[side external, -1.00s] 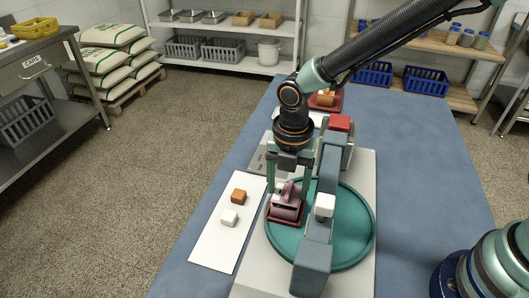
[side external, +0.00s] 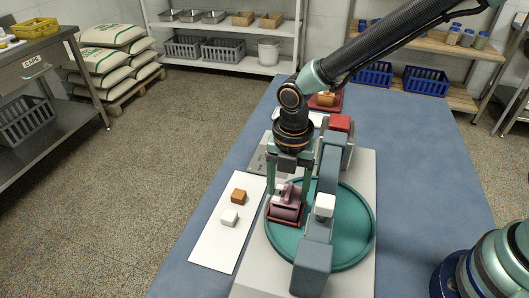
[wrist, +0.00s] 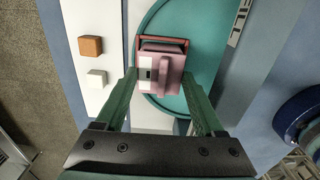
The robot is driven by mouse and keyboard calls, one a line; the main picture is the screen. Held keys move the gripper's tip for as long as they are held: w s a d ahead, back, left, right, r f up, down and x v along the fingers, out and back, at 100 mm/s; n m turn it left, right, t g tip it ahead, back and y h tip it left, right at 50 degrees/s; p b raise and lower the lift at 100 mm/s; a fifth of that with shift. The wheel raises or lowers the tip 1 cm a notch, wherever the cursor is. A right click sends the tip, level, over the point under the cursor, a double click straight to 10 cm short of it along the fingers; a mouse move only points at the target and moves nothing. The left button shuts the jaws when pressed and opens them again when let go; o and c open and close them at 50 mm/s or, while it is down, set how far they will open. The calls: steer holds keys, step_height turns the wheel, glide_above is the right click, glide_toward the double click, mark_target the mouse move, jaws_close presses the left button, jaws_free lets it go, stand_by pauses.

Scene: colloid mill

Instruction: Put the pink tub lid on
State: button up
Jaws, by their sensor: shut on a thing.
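The pink lid (side external: 286,201), with a raised bar handle, is between the two green fingers of my gripper (side external: 288,193). In the wrist view the pink lid (wrist: 163,70) sits between the fingertips of my gripper (wrist: 159,75), which is shut on it. A dark red rim (side external: 284,221) shows under and around the lid, on the left part of the teal round plate (side external: 350,255). The red edge also shows beyond the lid in the wrist view (wrist: 160,39). I cannot tell whether the lid is seated; the tub body is mostly hidden.
A grey-blue beam (side external: 318,230) with a white block (side external: 325,206) crosses the plate just right of my gripper. A white board (side external: 215,245) at left holds an orange block (side external: 239,196) and a white block (side external: 229,218). A red block (side external: 340,122) stands behind.

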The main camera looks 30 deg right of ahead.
stand_by(0.3)
steer(key=o, duration=1.3)
steer(key=shift+r, duration=3.5)
